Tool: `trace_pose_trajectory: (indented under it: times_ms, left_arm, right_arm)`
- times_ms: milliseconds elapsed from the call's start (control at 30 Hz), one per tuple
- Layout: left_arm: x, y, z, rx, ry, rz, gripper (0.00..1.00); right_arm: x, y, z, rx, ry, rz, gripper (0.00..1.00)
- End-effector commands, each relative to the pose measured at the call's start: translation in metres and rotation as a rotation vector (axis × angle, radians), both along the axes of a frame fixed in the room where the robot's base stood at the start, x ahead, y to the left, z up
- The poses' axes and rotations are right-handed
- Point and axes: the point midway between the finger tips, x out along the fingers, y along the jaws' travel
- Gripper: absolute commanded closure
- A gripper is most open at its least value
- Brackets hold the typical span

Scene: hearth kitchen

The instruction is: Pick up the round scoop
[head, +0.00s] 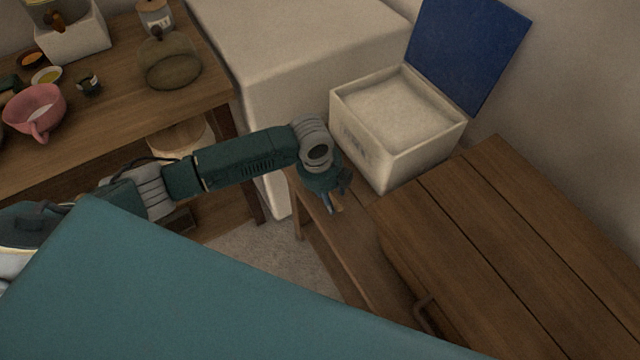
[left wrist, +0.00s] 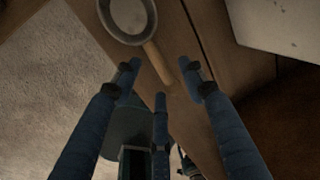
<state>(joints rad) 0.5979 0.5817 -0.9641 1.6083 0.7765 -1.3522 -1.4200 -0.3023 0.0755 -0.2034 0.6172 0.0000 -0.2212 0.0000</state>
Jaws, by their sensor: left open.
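The round scoop (left wrist: 129,16) shows at the top of the left wrist view. It has a round grey bowl with a pale inside and a light wooden handle, and it lies on a brown plank surface. The handle points down toward my left gripper (left wrist: 160,76). The gripper's fingers are spread open and empty, with the handle's end showing between the two outer fingertips. In the head view my left gripper (head: 334,197) points down over the low wooden bench (head: 352,255); I cannot make out the scoop there. My right gripper is not in view.
A cream box (head: 385,150) with an open blue lid (head: 470,50) stands behind the gripper. A wooden chest (head: 520,250) is close on the right.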

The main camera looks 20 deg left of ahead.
Motion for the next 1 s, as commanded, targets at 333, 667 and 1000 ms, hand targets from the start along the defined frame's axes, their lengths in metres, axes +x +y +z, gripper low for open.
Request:
trace_pose_trajectory:
  times_ms: [333, 667, 1000]
  left_arm:
    - [0.005, -0.005, -0.034, -0.001, -0.001, 0.0, 0.58]
    - [0.005, -0.005, -0.034, 0.0, 0.0, 0.001, 0.92]
    - [0.005, -0.005, -0.034, 0.001, 0.0, 0.001, 1.0]
  right_arm:
    - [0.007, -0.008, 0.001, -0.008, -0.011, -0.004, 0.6]
    - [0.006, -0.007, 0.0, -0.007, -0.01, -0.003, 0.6]
    - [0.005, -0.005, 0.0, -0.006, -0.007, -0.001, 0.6]
